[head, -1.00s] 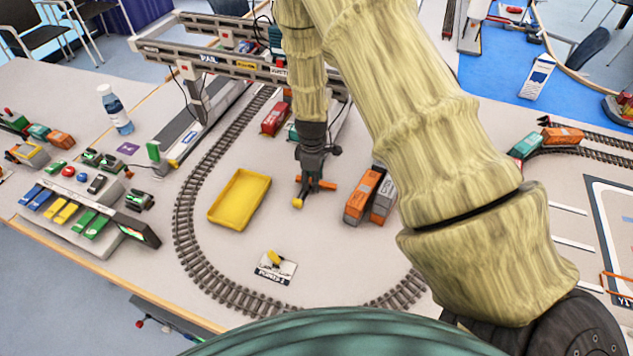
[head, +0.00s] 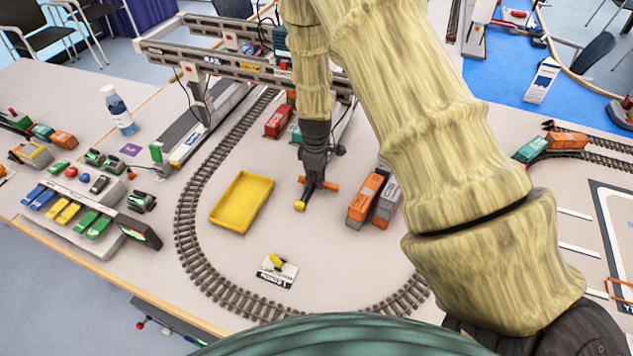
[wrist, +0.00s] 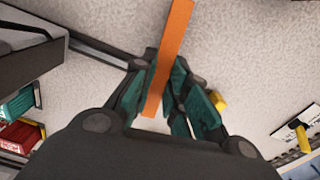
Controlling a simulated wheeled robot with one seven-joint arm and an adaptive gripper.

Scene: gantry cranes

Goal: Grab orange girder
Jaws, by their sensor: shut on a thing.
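The orange girder (head: 332,187) is a thin bar, seen in the middle of the head view just right of the yellow tray (head: 226,224). My gripper (head: 317,178) points down at it. In the wrist view, the girder (wrist: 168,60) runs between the two dark green fingers of my gripper (wrist: 164,85), which are shut on it. One end sticks out far past the fingers. I cannot tell whether the girder touches the table. A small yellow block (head: 300,206) lies close to the gripper's front left; its edge shows in the wrist view (wrist: 218,100).
Orange and grey containers (head: 366,200) stand close to the right. A curved rail track (head: 190,235) loops around this area. A gantry frame (head: 240,66) stands behind.

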